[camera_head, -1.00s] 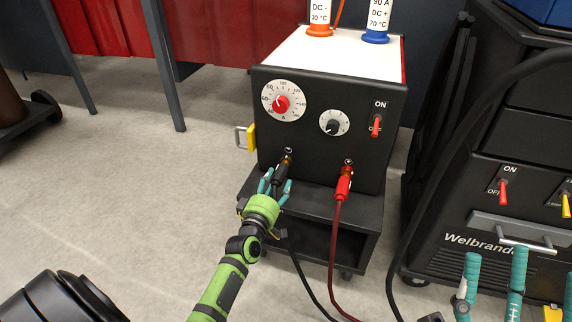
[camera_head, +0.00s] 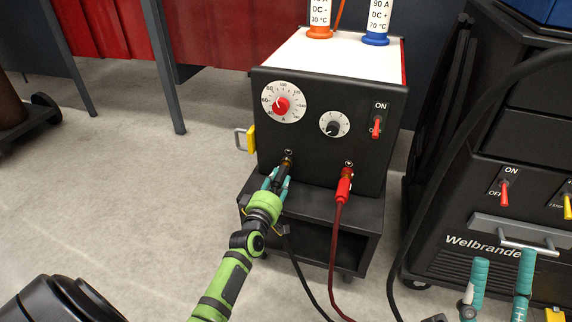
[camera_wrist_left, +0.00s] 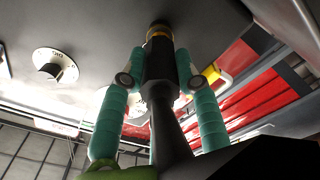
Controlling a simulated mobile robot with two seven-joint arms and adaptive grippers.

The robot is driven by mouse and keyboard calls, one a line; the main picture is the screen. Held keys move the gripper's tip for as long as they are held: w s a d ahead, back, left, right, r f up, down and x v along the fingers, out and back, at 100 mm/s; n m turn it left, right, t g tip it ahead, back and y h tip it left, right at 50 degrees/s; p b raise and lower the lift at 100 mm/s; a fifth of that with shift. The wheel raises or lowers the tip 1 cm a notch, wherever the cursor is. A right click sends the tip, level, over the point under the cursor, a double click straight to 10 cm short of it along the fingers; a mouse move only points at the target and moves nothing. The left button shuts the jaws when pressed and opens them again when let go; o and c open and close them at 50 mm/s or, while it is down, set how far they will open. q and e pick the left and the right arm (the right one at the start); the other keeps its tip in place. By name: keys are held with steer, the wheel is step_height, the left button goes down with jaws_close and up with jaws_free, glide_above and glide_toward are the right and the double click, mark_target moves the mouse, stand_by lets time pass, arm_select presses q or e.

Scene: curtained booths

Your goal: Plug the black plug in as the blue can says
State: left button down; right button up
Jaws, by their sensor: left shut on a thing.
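The black plug (camera_head: 285,167) is at the left socket on the front of the welding machine (camera_head: 330,105). My left gripper (camera_head: 278,182) is shut on it. In the left wrist view the plug (camera_wrist_left: 159,65) points at the socket with some brass showing at its tip; how deep it sits is unclear.
A red plug (camera_head: 344,186) with a red cable is at the right socket. An orange can (camera_head: 319,20) stands beside the blue one. The panel has a red dial knob (camera_head: 281,104), a small black knob (camera_head: 333,128) and a red switch (camera_head: 376,127). A Welbrander machine (camera_head: 480,242) stands right.

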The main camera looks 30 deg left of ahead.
arm_select(q)
steer(key=shift+r, duration=0.15)
steer(key=shift+m+p, duration=0.4)
steer(key=shift+m, duration=0.2)
steer(key=m+p, duration=0.1)
steer(key=m, duration=0.2)
steer(key=shift+r+m+p, duration=0.15)
steer(key=shift+m+p, duration=0.15)
steer(key=m+p, duration=0.1)
steer(key=m, duration=0.3)
steer(key=shift+m+p, duration=0.55)
steer(key=shift+m, duration=0.65)
steer(key=c, duration=0.8)
jaws_free()
steer(key=shift+w+f, duration=0.1)
steer(key=shift+f, duration=0.1)
steer(key=shift+f, duration=0.1)
steer(key=shift+s, duration=0.2)
